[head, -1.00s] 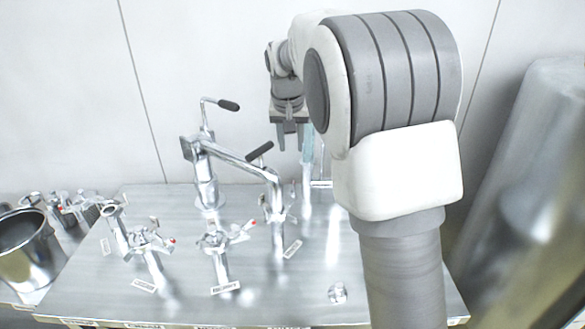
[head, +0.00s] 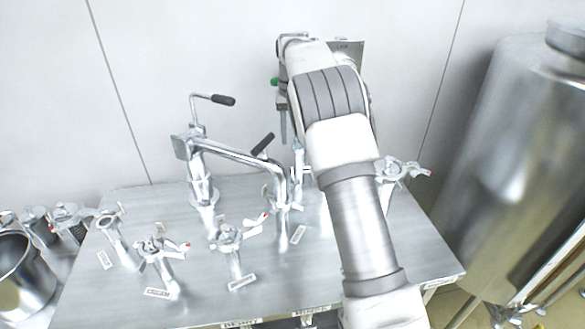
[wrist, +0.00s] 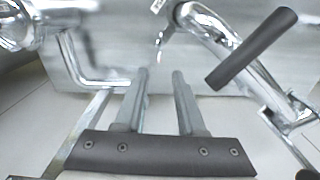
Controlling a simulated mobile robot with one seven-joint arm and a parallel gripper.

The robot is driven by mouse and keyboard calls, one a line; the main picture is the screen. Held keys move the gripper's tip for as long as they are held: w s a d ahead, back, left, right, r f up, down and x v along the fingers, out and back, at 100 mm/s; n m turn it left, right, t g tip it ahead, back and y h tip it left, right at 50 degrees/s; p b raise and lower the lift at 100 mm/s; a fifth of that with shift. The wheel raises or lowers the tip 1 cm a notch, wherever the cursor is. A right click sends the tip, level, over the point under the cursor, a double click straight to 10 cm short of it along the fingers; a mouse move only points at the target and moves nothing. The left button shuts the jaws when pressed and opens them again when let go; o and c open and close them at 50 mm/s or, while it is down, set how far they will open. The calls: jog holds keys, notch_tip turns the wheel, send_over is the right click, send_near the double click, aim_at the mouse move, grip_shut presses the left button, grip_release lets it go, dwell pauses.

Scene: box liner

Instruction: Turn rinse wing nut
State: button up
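Several chrome fittings with wing-shaped tops stand on posts on the steel table (head: 200,312). One is at front centre (head: 230,238), one at front left (head: 160,250), and one at right beside my arm (head: 398,172). Small label plates lie by them, too small to read, so I cannot tell which wing nut is the rinse one. My gripper (head: 283,125) points down behind the crank frame, partly hidden by my arm. In the wrist view my gripper (wrist: 160,75) has two parted fingers with nothing between them. Chrome pipework lies beyond the fingertips.
A chrome crank frame with black handles (head: 240,158) stands at the table's middle, close left of my gripper. A steel pot (head: 18,270) is at far left, a large steel tank (head: 520,170) at right. The wall is close behind.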

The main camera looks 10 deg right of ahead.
aim_at(293, 177)
notch_tip(293, 177, down, 12)
jog(key=shift+f, duration=0.1)
dwell(0.5)
grip_shut()
